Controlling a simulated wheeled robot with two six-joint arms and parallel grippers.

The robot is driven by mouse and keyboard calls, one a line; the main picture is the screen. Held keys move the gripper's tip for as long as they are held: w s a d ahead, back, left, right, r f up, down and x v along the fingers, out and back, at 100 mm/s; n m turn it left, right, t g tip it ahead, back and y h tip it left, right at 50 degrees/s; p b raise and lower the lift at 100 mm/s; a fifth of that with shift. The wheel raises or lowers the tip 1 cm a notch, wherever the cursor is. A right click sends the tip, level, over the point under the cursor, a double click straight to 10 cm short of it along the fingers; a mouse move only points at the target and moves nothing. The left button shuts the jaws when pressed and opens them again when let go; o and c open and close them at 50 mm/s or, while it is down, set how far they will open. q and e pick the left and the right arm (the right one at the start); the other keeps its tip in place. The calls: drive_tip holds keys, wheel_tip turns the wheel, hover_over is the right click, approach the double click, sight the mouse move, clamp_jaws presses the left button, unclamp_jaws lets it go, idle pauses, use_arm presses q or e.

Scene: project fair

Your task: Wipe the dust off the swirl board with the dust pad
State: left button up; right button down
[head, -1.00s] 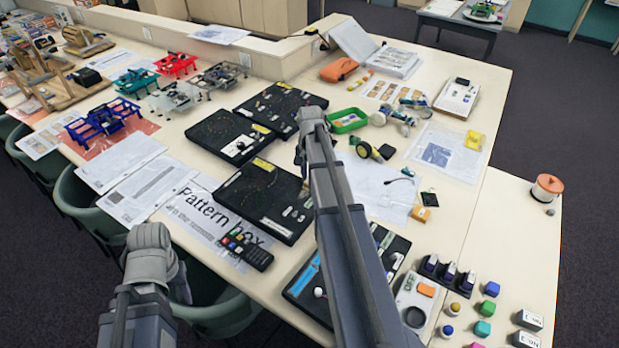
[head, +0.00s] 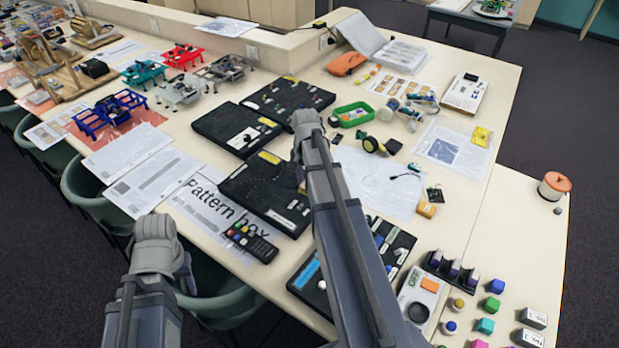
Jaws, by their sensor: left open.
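Several dark boards lie on the long table: one back left (head: 225,122), one further back (head: 300,97), one in the middle (head: 262,197) and one nearer (head: 385,226), partly behind my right arm. I cannot tell which is the swirl board; their patterns and any dust are too small to make out. I cannot pick out the dust pad with certainty. My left gripper (head: 187,275) hangs past the table's near edge, over a green chair, with its fingers mostly hidden behind the wrist; it is open. My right gripper (head: 302,183) is above the middle board's right edge, mostly hidden by its own wrist.
A green tray (head: 352,114) stands behind the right gripper. Green chairs (head: 90,195) line the near side.

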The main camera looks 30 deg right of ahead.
drive_tip(key=shift+s+a, duration=0.35)
drive_tip(key=shift+a, duration=0.5)
drive_tip(key=shift+r, duration=0.2)
wheel_tip(320, 180, up, 6)
drive_tip(key=p, duration=0.6)
drive_tip(key=shift+f, duration=0.1)
wheel_tip(320, 180, up, 3)
drive_tip(key=p, duration=0.3)
